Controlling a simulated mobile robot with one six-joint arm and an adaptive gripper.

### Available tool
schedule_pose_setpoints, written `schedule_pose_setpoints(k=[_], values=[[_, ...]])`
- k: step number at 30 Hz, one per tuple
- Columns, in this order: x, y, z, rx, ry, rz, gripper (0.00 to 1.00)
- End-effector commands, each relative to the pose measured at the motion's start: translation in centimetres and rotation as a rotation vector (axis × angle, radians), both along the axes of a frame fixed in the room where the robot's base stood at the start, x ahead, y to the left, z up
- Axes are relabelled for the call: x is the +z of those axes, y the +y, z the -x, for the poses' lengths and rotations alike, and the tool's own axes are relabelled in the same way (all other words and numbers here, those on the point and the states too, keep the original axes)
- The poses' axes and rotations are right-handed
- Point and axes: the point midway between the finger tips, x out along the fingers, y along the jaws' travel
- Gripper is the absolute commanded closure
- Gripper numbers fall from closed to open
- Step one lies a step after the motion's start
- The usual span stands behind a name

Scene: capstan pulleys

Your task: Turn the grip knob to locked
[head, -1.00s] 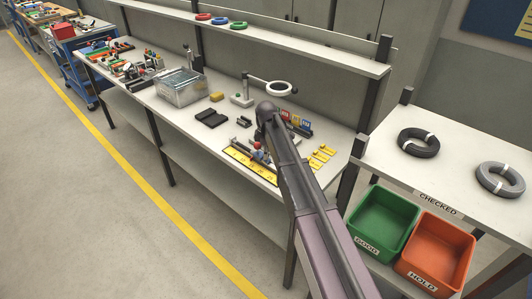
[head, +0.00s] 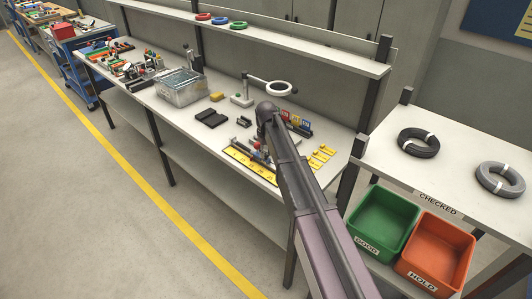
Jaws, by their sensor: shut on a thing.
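My arm reaches over the front of the workbench and hides most of my gripper (head: 262,154). Only a small grey part of it shows left of my forearm, low over the bench by the yellow marked strip (head: 248,167). The gripper is shut on a small part there, which I take to be the grip knob. The knob is too covered and too small for its shape or lock position to be read. A small red spot (head: 257,146) shows beside the gripper.
Behind the gripper are black blocks (head: 211,117), a ring magnifier (head: 279,88) and upright coloured cards (head: 296,120). Yellow tags (head: 321,156) lie right of my arm. A clear box (head: 181,83) stands left. Green (head: 382,222) and orange bins (head: 436,252) sit at the right.

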Motion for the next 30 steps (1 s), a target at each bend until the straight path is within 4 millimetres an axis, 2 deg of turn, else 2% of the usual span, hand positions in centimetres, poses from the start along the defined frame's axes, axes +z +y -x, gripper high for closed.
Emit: schedule_pose_setpoints(k=[15, 22, 30], values=[[0.01, 0.0, -0.2, -0.424, -0.004, -0.002, 1.0], [0.01, -0.01, -0.22, -0.508, -0.004, -0.002, 1.0], [0.01, -0.02, -0.24, -0.529, -0.005, -0.002, 1.0]])
